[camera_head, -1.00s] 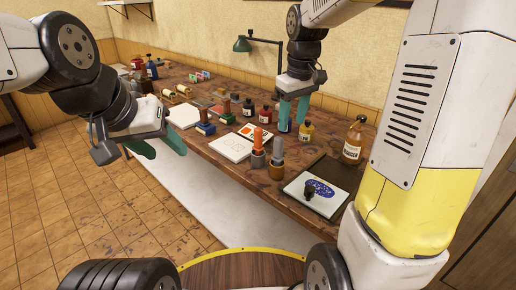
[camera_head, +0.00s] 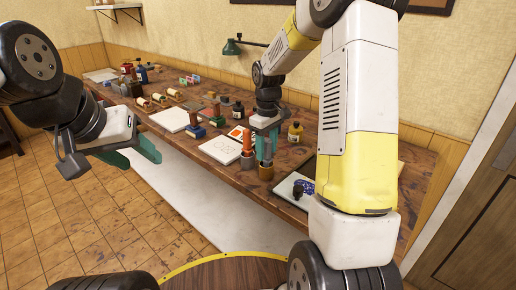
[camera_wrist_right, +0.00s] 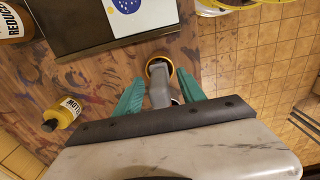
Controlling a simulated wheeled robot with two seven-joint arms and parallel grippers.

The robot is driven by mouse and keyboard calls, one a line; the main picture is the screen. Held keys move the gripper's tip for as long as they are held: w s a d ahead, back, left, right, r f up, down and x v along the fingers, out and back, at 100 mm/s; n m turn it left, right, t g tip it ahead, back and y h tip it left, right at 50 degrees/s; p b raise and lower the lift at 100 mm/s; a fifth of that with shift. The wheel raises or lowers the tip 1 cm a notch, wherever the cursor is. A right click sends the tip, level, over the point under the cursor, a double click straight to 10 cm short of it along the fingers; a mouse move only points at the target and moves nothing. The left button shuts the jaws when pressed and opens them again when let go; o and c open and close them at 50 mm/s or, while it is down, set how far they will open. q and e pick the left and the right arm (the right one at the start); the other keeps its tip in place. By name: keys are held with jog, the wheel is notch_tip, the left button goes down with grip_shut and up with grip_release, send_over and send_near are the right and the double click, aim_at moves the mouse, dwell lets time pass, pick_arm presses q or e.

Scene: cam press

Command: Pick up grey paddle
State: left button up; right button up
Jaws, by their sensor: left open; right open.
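The grey paddle (camera_head: 268,152) stands handle up in a round brown pot (camera_head: 266,172) near the front edge of the bench. My right gripper (camera_head: 266,146) is open, with its teal fingers on either side of the paddle's handle. In the right wrist view the grey handle (camera_wrist_right: 160,92) shows between the open fingers (camera_wrist_right: 160,95); whether they touch it I cannot tell. My left gripper (camera_head: 134,157) is open and empty, in front of the bench at the left.
An orange-handled tool (camera_head: 247,148) stands close left of the grey paddle. A yellow bottle (camera_head: 295,134) is behind to the right. A white sheet with a blue print (camera_wrist_right: 135,15) lies nearby. A white pad (camera_head: 219,150) and several stamps and bottles fill the bench leftward.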

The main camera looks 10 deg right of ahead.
jog(key=shift+f, duration=0.15)
jog(key=shift+c, duration=0.2)
grip_shut()
